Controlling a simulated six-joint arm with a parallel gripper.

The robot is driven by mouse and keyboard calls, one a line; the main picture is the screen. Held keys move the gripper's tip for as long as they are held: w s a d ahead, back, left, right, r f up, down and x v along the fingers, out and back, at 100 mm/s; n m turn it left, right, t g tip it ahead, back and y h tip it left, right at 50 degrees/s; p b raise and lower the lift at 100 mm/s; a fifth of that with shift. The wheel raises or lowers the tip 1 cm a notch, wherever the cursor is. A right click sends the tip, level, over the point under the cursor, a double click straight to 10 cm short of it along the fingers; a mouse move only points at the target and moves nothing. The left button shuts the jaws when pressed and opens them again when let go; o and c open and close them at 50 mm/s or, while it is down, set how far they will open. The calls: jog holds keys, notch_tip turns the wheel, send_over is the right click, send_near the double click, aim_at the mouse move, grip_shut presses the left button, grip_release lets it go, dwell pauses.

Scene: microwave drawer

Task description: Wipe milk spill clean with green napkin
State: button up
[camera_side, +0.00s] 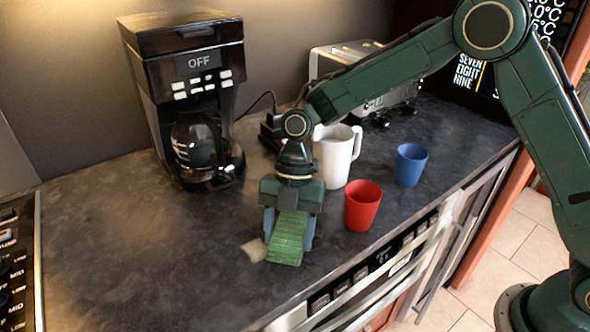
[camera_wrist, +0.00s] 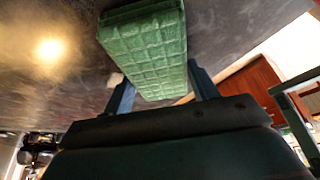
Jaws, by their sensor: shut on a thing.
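The green napkin (camera_side: 287,240) is a ridged green block at the front of the dark counter, and it fills the middle of the wrist view (camera_wrist: 146,50). My gripper (camera_side: 290,225) is shut on the napkin, with one finger on each side of it; the fingers also show in the wrist view (camera_wrist: 162,88). A small pale milk spill (camera_side: 254,250) lies on the counter just left of the napkin. A bit of it shows beside the left finger in the wrist view (camera_wrist: 115,80). The napkin may hide part of the spill. I cannot tell whether the napkin touches the counter.
A red cup (camera_side: 362,206) stands close to the right of my gripper. A white pitcher (camera_side: 336,158) stands behind, and a blue cup (camera_side: 410,165) farther right. A coffee maker (camera_side: 190,95) is at the back left. The counter (camera_side: 130,260) is clear to the left.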

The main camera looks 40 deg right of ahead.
aim_at(269, 244)
jog(key=shift+a+f, duration=0.1)
jog(key=shift+a, duration=0.9)
jog(key=shift+a, duration=0.15)
jog(key=shift+a, duration=1.05)
jog(key=shift+a, duration=0.15)
jog(key=shift+a, duration=0.95)
jog(key=shift+a, duration=0.15)
jog(key=shift+a, duration=1.05)
jog(key=shift+d, duration=0.1)
jog(key=shift+d, duration=1.15)
